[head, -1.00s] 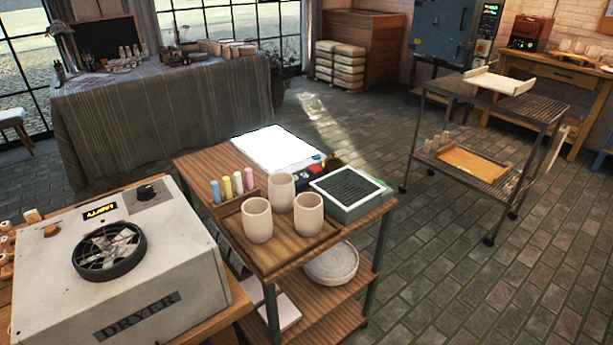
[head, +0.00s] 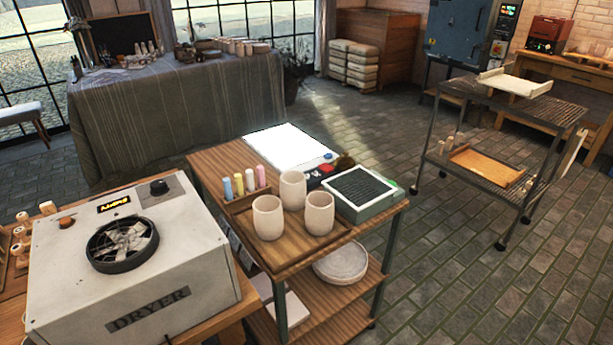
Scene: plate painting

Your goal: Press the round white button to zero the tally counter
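Neither of my grippers is in view. I cannot make out a tally counter or a round white button for certain. On the wooden cart (head: 215,158), small dark and red items (head: 320,171) sit between the bright white panel (head: 288,147) and the green-framed box with a dark ridged top (head: 362,190). They are too small to identify, and the cups partly block the view near them.
Three beige cups (head: 293,190) stand on a wooden tray beside several coloured sticks (head: 249,181). A dryer box (head: 140,265) is at front left, a cloth-covered table (head: 180,110) behind. A metal cart (head: 500,110) stands right; tiled floor (head: 450,260) lies between.

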